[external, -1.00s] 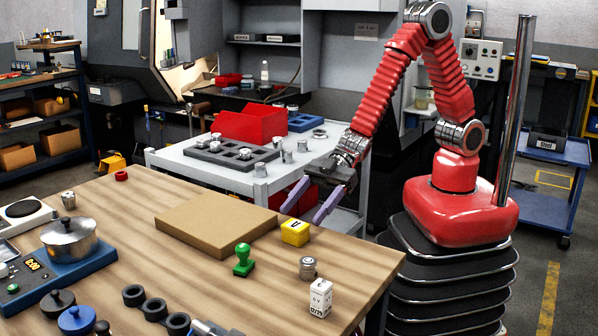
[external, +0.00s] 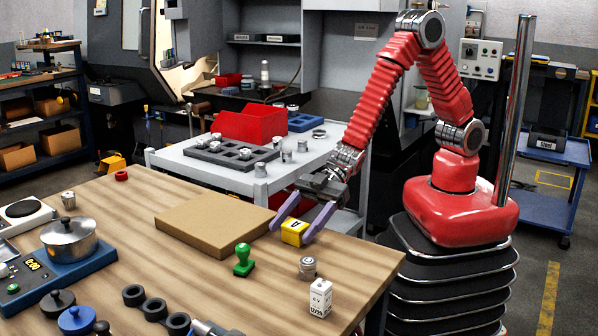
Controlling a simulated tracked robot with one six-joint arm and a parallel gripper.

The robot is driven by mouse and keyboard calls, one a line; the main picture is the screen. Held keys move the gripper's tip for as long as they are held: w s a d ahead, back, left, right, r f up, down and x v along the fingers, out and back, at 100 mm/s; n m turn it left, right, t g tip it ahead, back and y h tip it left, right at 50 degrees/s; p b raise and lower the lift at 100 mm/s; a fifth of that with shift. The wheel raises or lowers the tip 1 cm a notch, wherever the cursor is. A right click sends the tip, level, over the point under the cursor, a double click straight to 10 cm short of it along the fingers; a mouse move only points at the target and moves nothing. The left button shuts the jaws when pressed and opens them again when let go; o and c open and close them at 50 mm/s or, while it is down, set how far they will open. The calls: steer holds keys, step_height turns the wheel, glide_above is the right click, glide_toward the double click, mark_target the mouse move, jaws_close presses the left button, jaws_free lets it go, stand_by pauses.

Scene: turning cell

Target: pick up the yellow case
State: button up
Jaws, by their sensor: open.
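The small yellow case (external: 294,232) stands on the wooden table near its right back edge, with a dark mark on its top. My gripper (external: 290,233) is open, with its two purple fingers lowered around the case, one on its left and one on its right. The case appears to rest on the table still. Whether either finger touches it I cannot tell.
A flat brown board (external: 215,222) lies just left of the case. A green stamp (external: 243,260), a metal cylinder (external: 307,268) and a white box (external: 321,298) stand in front. The grey cart (external: 265,190) is behind the table.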

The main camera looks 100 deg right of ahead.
mark_target(295, 225)
steer(key=shift+c, duration=0.6)
steer(key=c, duration=1.1)
steer(key=shift+r, duration=0.15)
step_height(295, 225, up, 10)
steer(key=shift+f, duration=0.1)
